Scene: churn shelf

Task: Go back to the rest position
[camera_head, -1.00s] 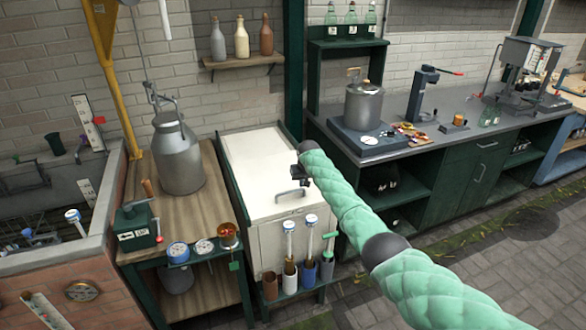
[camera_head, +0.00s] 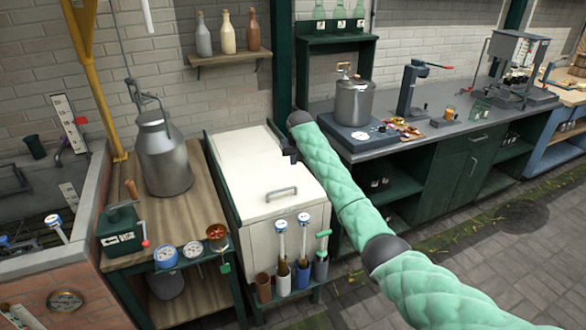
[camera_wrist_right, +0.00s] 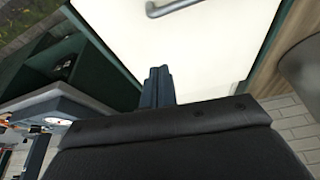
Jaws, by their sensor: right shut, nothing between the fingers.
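My right arm, in a green quilted sleeve, reaches in from the lower right in the head view. My right gripper (camera_head: 290,156) is small and dark there, over the right edge of the white chest (camera_head: 262,170). In the right wrist view its fingers (camera_wrist_right: 160,78) are together with nothing between them. The white chest and its metal handle lie beyond the fingers in that view. My left gripper does not show in either view.
A metal churn (camera_head: 162,158) stands on the wooden bench left of the chest. A lidded metal pot (camera_head: 354,102) stands on the grey counter to the right. Several tools stand in holders at the chest's front (camera_head: 302,250). The paved floor (camera_head: 470,255) at right is clear.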

